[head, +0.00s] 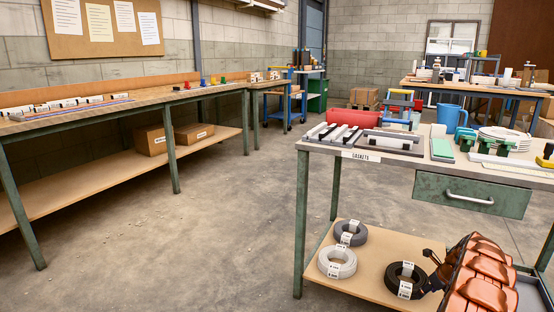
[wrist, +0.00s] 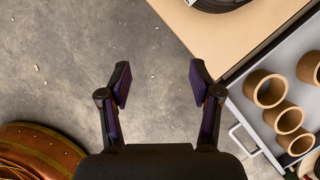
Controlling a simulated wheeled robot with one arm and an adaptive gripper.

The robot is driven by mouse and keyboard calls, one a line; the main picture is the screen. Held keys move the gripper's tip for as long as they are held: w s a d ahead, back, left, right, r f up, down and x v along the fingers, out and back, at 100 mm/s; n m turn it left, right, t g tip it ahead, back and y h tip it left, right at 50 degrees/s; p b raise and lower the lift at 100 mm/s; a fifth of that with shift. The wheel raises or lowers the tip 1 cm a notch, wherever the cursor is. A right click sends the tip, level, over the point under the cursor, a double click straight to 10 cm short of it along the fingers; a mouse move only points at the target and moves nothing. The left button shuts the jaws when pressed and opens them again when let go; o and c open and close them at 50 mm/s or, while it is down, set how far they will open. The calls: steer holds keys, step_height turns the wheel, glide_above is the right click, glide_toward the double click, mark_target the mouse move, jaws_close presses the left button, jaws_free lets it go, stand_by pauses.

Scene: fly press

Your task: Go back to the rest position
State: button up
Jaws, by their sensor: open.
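My gripper (wrist: 160,82) is open in the wrist view, with its two dark, purple-padded fingers spread apart. Nothing is between the fingers; bare concrete floor shows below them. In the head view, my copper-coloured arm (head: 480,275) is at the lower right, in front of the workbench's lower shelf. A dark part at its end shows near the black coil, but the fingers are not clear there.
The workbench (head: 325,146) carries metal bars, green parts and plates. Its lower shelf (head: 345,280) holds a black coil (head: 405,278) and others. A grey container (wrist: 238,108) with brown rings (wrist: 265,90) lies right of my gripper. Open floor (head: 225,220) extends left.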

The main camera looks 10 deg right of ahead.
steer(key=s+a+r+n+g+y+p, duration=0.1)
steer(key=a+r+n+p, duration=0.55)
steer(key=a+r, duration=0.75)
steer(key=a+r+n+g+y+p, duration=0.1)
steer(key=a+r+n+p, duration=0.5)
steer(key=a+r, duration=0.8)
steer(key=s+a+r+n+g+p, duration=0.1)
steer(key=s+a+r+n+p, duration=0.4)
steer(key=r, duration=0.5)
steer(key=s+a+r+n+g+p, duration=0.1)
steer(key=s+a+r+n+p, duration=0.1)
steer(key=s+a+r+p, duration=0.65)
steer(key=s+a+r+n+h+p, duration=0.1)
steer(key=s+r+n+p, duration=0.3)
steer(key=s, duration=0.5)
steer(key=s+a+r+n+g+h+p, duration=0.1)
steer(key=s+a+r+n+p, duration=0.1)
steer(key=s+r+n+p, duration=0.3)
steer(key=s+a+r+n+g+p, duration=0.1)
steer(key=s+r+n+p, duration=0.4)
steer(key=s+r, duration=0.6)
steer(key=s+a+p, duration=0.1)
steer(key=s, duration=0.3)
steer(key=shift+s+a+h, duration=0.15)
steer(key=shift+h, duration=0.25)
